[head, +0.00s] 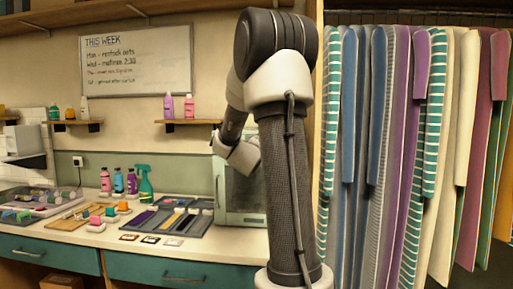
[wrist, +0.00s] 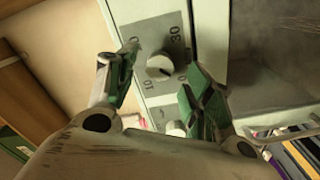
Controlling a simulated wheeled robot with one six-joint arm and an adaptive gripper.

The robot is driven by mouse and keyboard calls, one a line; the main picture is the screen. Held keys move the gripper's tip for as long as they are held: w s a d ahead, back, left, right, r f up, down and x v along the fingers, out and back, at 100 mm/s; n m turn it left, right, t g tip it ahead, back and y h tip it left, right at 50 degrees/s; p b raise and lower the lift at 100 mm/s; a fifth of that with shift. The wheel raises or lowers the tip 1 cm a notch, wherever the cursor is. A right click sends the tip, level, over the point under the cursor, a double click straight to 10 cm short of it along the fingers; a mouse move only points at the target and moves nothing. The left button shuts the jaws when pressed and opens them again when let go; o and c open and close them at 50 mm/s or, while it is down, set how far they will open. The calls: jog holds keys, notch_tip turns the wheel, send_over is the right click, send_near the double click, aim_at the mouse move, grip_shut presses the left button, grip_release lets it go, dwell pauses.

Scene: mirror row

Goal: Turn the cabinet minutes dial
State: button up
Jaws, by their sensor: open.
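The cabinet (head: 228,190) stands on the counter in the head view, partly hidden behind my arm. In the wrist view its pale control panel (wrist: 150,22) carries a round white dial (wrist: 159,67) with numbers around it, including 10 and 30, which appears to be the minutes dial. A second white knob (wrist: 176,129) sits below it, partly hidden by a finger. My gripper (wrist: 160,88) is open, its green-padded fingers on either side of the dial in the picture. I see no clear contact with the dial. The gripper is hidden in the head view.
The cabinet's dark glass door (wrist: 275,60) and its handle (wrist: 285,124) are right of the panel in the wrist view. A dark tray (head: 180,216), bottles (head: 144,184) and small coloured blocks share the counter (head: 215,245). Hanging fabrics (head: 400,150) fill the right side.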

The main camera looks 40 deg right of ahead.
jog(key=shift+x, duration=1.25)
jog(key=shift+c, duration=0.2)
jog(key=c, duration=1)
